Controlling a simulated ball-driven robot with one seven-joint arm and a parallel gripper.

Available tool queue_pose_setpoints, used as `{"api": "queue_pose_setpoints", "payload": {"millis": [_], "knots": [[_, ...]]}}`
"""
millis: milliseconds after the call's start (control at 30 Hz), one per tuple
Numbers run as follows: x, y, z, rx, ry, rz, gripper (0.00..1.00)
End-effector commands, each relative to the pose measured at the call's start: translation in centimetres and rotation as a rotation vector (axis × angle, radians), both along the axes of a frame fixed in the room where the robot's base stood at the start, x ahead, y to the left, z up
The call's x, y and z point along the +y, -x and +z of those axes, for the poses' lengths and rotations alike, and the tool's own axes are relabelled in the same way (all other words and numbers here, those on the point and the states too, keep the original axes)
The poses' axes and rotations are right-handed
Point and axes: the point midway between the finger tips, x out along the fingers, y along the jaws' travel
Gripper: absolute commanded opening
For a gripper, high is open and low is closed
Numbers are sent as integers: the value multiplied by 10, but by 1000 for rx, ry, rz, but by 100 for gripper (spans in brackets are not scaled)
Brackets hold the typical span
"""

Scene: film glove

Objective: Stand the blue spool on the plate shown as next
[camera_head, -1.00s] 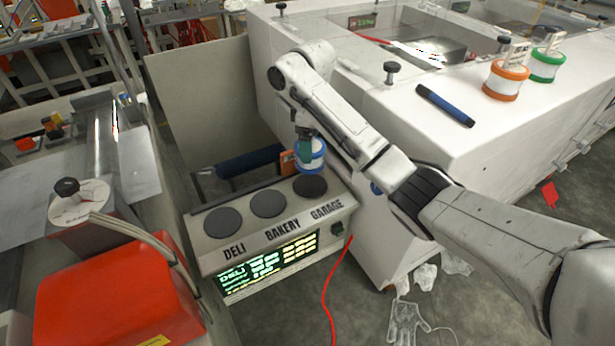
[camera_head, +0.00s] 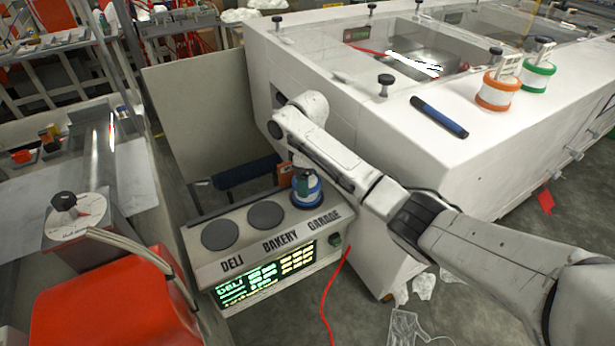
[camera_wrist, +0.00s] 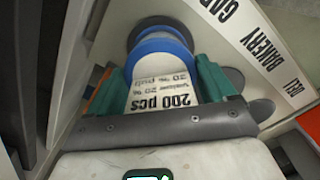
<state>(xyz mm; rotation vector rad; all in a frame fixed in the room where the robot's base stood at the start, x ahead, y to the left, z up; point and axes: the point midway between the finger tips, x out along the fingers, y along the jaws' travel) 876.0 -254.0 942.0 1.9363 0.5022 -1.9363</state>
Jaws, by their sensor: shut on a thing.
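The blue spool (camera_head: 308,192), with blue rims and a white label reading "200 pcs", is upright between the green jaws of my gripper (camera_head: 303,176). It also shows in the wrist view (camera_wrist: 162,66). It is over the right plate, above the word GARAGE; I cannot tell if it touches. That dark plate is mostly hidden in the head view and shows past the spool's rim in the wrist view (camera_wrist: 158,24). The left plate (camera_head: 220,235), by DELI, and the middle plate (camera_head: 266,215), by BAKERY, are empty. The lit display (camera_head: 262,283) shows DELI in large green letters; the smaller lines are unclear.
An orange spool (camera_head: 497,92) and a green spool (camera_head: 537,74) stand on the white cabinet beside a blue marker (camera_head: 439,116). A red cable (camera_head: 330,290) hangs at the plate unit's right. A red machine (camera_head: 115,295) is at the lower left.

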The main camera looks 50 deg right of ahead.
Motion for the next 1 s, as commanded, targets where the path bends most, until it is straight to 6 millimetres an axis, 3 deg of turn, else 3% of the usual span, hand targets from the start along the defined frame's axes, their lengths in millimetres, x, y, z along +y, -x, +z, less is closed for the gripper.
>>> {"api": "queue_pose_setpoints", "payload": {"millis": [33,67,200,567,1000], "knots": [[0,0,-2,0,-1,0,49],[0,0,-2,0,-1,0,87],[0,0,-1,0,-1,0,100],[0,0,8,0,0,0,100],[0,0,68,0,-1,0,100]]}}
